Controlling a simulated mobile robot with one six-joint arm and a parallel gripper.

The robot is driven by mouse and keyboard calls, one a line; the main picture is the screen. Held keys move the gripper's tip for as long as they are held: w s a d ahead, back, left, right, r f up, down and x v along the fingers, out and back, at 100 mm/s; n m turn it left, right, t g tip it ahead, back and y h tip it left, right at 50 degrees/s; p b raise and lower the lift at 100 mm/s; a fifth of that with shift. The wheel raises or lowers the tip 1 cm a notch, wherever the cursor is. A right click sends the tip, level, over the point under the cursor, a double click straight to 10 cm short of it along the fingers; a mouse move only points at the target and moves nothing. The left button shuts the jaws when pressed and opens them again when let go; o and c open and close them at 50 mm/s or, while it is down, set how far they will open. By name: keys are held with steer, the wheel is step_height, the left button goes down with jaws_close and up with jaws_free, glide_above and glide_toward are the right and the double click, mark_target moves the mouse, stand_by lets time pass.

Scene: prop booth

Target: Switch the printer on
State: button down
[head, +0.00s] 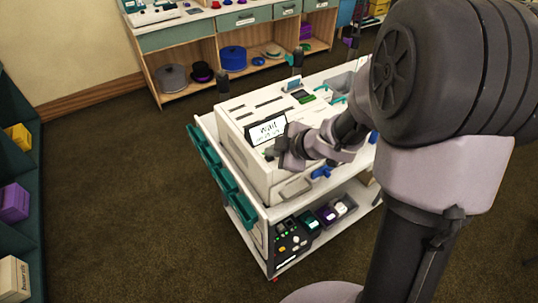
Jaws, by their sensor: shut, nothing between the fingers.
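The printer (262,172) appears to be the large white box on top of a white cart. It has slots in its top and a small tilted screen (267,129) on its front edge. The screen's large word looks like "wait"; the smaller line is unreadable. My gripper (280,151) is shut and empty, just below and right of the screen, close to the printer's front. I cannot tell whether it touches the printer. My arm and gripper hide the printer's right part, and I cannot make out a power switch.
The cart (267,213) has teal bins on its left side. A dark box with coloured buttons (290,242) and small bins (334,209) sit on its lower shelf. A blue item (321,172) lies near the gripper. Shelves stand left and behind. The floor (120,190) left of the cart is clear.

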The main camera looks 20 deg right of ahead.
mark_target(272, 158)
steer(key=shift+r+p, duration=0.3)
steer(key=shift+p, duration=0.35)
step_height(272, 158, up, 6)
steer(key=p, duration=0.6)
steer(key=shift+w, duration=0.1)
steer(key=shift+d, duration=0.1)
